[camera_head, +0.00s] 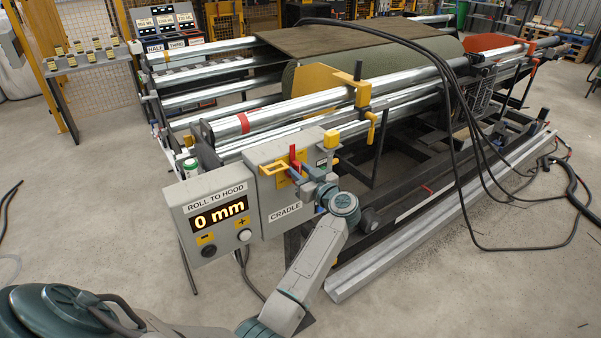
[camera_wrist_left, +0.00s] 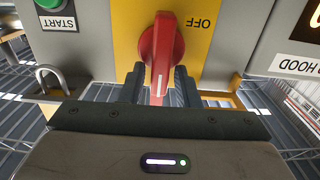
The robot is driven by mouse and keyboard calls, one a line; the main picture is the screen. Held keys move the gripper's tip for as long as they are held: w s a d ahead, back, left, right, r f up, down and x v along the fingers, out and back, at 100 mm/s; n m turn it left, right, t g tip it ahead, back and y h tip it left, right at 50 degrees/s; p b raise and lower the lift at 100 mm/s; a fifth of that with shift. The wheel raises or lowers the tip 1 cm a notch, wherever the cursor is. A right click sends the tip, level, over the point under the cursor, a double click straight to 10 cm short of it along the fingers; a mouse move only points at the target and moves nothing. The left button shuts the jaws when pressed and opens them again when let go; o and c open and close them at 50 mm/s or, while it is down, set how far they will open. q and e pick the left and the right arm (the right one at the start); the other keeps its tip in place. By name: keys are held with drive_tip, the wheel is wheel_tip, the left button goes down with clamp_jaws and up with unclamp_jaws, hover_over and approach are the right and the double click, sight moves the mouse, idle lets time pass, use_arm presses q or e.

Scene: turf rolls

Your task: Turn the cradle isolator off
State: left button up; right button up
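The cradle isolator is a red rotary handle (camera_head: 293,158) on a yellow plate on the grey box labelled CRADLE (camera_head: 285,212). In the left wrist view, which shows the lettering upside down, the red handle (camera_wrist_left: 162,50) points down the picture. The word OFF (camera_wrist_left: 203,22) is to the right of it on the yellow plate (camera_wrist_left: 128,30). My left gripper (camera_head: 299,172) is at the front of the box. In the left wrist view its two dark fingers (camera_wrist_left: 160,80) are apart, one either side of the handle's end, with gaps visible. My right gripper is not in view.
The display box reading 0 mm (camera_head: 220,216) adjoins the cradle box at left. A green START button (camera_wrist_left: 49,4) and a metal shackle (camera_wrist_left: 58,84) are close to the handle. Steel rollers (camera_head: 330,105) and black cables (camera_head: 462,150) lie behind and right.

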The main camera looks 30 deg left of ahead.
sight(288, 174)
use_arm(q)
clamp_jaws()
drive_tip(key=shift+s+n+p, duration=0.15)
drive_tip(key=shift+n+p, duration=0.15)
drive_tip(key=shift+n, duration=0.4)
drive_tip(key=n+b, duration=0.1)
drive_tip(key=n, duration=0.4)
drive_tip(key=s+f+n+b, duration=0.1)
drive_tip(key=n+b, duration=0.1)
drive_tip(key=n, duration=0.3)
drive_tip(key=f+n+b, duration=0.1)
drive_tip(key=n+b, duration=0.1)
drive_tip(key=n, duration=0.3)
drive_tip(key=shift+s+a+f, duration=0.15)
drive_tip(key=shift+s+a, duration=0.15)
drive_tip(key=shift+a, duration=0.05)
drive_tip(key=shift+n+b, duration=0.45)
drive_tip(key=shift+n, duration=0.25)
